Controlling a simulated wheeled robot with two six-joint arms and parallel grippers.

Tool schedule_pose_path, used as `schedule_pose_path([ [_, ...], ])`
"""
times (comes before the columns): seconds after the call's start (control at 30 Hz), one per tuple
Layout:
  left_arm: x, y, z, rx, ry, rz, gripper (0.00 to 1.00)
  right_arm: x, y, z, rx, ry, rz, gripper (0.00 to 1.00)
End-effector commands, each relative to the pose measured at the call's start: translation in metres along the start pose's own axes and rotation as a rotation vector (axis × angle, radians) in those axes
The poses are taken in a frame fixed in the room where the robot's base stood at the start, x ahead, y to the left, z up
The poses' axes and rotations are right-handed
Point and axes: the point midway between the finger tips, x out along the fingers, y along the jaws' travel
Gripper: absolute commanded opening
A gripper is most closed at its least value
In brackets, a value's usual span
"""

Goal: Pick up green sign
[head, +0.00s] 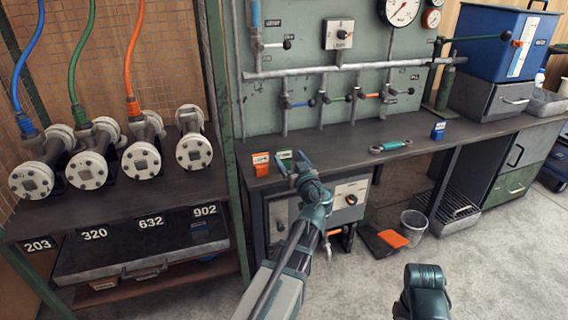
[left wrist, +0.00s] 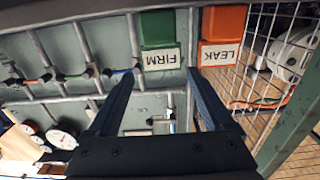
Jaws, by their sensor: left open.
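The green sign (head: 284,155) stands on the dark bench top near its left front edge, beside an orange sign (head: 261,164). In the left wrist view the green sign (left wrist: 158,28) has a white label reading FIRM, and the orange sign (left wrist: 222,30) reads LEAK. My left gripper (head: 291,167) is open and empty right at the green sign, partly covering it in the head view. In the left wrist view its fingertips (left wrist: 158,73) are apart, with the green sign lying between and beyond them. I cannot tell whether they touch it.
A green-handled tool (head: 390,146) and a blue sign (head: 438,131) are farther right on the bench. A rack (head: 120,200) with several flanged pipes stands left, its green post (head: 222,120) close by. A bin (head: 413,226) stands on the floor.

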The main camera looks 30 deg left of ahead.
Motion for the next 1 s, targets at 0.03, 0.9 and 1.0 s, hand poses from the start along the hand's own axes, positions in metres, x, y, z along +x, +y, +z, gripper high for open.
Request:
schedule_pose_path([
  [0.03,0.000,0.000,0.000,0.000,0.000,0.000,0.85,0.000,0.000,0.000,0.000,0.000,0.000,0.00],
  [0.9,0.051,-0.003,0.003,0.000,0.000,0.000,0.62,0.003,0.000,0.000,0.001,0.000,0.000,0.00],
  [1.0,0.051,-0.003,0.003,0.000,0.000,0.000,0.44,0.003,0.000,0.000,0.001,0.000,0.000,0.00],
])
